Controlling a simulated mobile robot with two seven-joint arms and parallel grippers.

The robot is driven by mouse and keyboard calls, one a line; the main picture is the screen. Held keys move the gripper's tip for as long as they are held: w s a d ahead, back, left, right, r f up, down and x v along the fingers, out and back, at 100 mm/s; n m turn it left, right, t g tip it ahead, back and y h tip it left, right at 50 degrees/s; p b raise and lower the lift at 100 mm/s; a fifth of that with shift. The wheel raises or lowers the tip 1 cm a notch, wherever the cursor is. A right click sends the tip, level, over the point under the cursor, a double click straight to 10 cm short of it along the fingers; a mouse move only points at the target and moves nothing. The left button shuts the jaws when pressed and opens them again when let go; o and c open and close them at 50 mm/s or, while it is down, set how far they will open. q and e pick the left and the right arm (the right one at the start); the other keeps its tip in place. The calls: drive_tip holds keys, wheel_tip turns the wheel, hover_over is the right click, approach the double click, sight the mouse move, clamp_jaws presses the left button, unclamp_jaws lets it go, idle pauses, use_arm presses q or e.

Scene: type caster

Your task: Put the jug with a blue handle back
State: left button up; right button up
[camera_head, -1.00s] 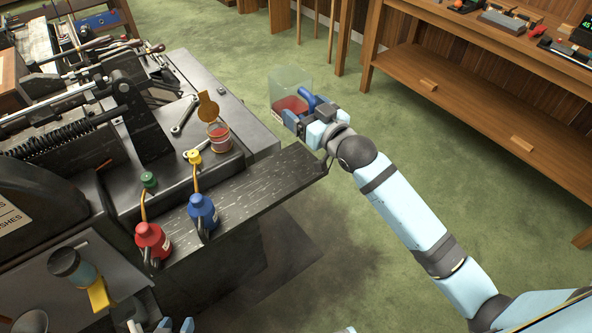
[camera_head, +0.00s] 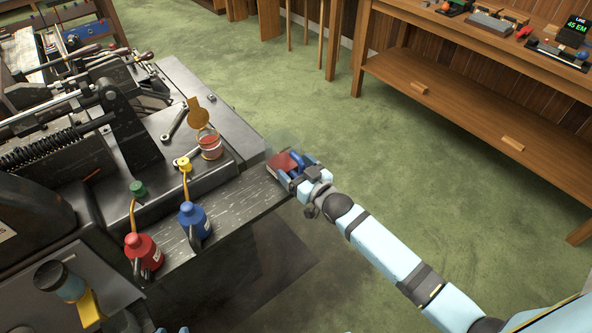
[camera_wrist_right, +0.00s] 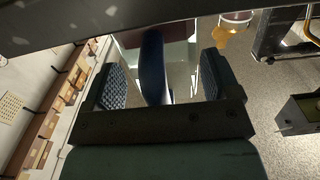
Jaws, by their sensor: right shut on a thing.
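The jug with a blue handle (camera_head: 281,165) is a clear, square-sided vessel with red contents. In the head view it is at the right end of the dark worn ledge (camera_head: 240,205); I cannot tell if it touches it. My right gripper (camera_head: 297,177) is shut on its blue handle, which shows between the two fingers in the right wrist view (camera_wrist_right: 153,65). The gripper hides part of the jug. Of my left gripper (camera_head: 172,330), only pale blue bits show at the bottom edge; its jaws cannot be made out.
A red oil can (camera_head: 142,250) and a blue oil can (camera_head: 193,222) stand on the ledge. A glass pot with red contents (camera_head: 209,147) is on the machine behind. A wooden bench (camera_head: 460,90) stands right, with open floor between.

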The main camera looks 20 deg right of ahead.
drive_tip(key=shift+f, duration=0.25)
drive_tip(key=shift+f, duration=0.2)
drive_tip(key=o, duration=0.9)
drive_tip(key=shift+o, duration=0.2)
drive_tip(key=shift+r, duration=0.2)
drive_tip(key=v, duration=1.2)
drive_tip(key=s+a+f+g+h, duration=0.1)
drive_tip(key=s+a+f+g, duration=0.1)
drive_tip(key=s, duration=0.7)
drive_tip(key=s+a+f+m+g+h, duration=0.1)
drive_tip(key=s+a+f+g+h, duration=0.1)
drive_tip(key=s+f+g, duration=0.2)
drive_tip(key=s+f, duration=0.3)
drive_tip(key=s, duration=0.1)
drive_tip(key=shift+s, duration=0.35)
drive_tip(key=shift+a, duration=0.1)
